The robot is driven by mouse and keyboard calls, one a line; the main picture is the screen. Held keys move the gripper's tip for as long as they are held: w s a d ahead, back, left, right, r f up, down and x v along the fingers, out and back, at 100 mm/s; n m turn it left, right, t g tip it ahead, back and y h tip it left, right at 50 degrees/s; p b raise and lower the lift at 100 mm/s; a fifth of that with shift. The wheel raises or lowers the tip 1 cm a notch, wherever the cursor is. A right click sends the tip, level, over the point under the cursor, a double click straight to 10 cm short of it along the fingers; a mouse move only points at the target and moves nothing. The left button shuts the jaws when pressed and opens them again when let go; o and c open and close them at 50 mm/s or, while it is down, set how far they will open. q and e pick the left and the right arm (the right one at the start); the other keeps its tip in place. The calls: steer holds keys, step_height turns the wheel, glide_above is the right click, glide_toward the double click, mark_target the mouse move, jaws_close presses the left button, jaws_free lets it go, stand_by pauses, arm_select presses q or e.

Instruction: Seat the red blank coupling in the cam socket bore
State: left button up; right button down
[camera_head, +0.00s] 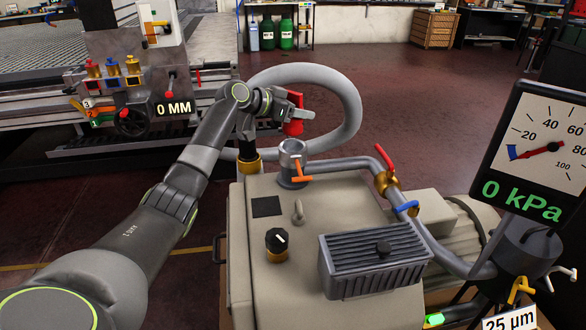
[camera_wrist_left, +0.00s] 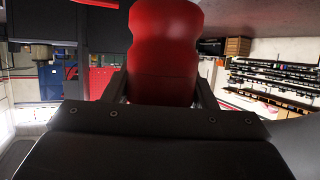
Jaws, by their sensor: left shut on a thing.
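The red blank coupling (camera_head: 293,116) is held by my left gripper (camera_head: 291,107), which is shut on it. In the left wrist view the red coupling (camera_wrist_left: 165,50) fills the upper middle, between the dark fingers of the left gripper (camera_wrist_left: 162,90). The cam socket (camera_head: 292,158) is a grey upright cylinder with an open top and an orange lever (camera_head: 302,173), on the pump housing. The coupling is above the socket and apart from it, close to over the bore in the head view. My right gripper is not in view.
A thick grey hose (camera_head: 350,100) loops behind the coupling and the socket. A pipe with a red-handled valve (camera_head: 385,160) stands right of the socket. The housing carries a black knob (camera_head: 277,241), a metal hook and a ribbed grey box (camera_head: 375,262). The gauge (camera_head: 540,150) reads 0 kPa.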

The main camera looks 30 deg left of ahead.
mark_target(293, 153)
arm_select(q)
steer(key=shift+w+a+r, duration=0.1)
steer(key=shift+w+a, duration=0.1)
steer(key=shift+w, duration=0.3)
steer(key=shift+f+b, duration=0.2)
steer(key=shift+b, duration=0.15)
step_height(293, 153, down, 5)
steer(key=shift+f+b, duration=0.2)
steer(key=shift+b, duration=0.25)
step_height(293, 153, down, 4)
steer(key=shift+r+b, duration=0.1)
steer(key=shift+b, duration=0.3)
steer(key=shift+f, duration=0.2)
steer(key=shift+r, duration=0.1)
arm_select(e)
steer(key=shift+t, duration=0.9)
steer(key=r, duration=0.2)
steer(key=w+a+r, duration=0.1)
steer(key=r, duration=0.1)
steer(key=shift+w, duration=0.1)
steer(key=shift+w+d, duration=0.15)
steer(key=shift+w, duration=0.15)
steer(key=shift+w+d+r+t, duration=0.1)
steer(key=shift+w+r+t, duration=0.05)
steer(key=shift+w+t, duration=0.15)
arm_select(q)
steer(key=o, duration=1.2)
steer(key=shift+c, duration=0.2)
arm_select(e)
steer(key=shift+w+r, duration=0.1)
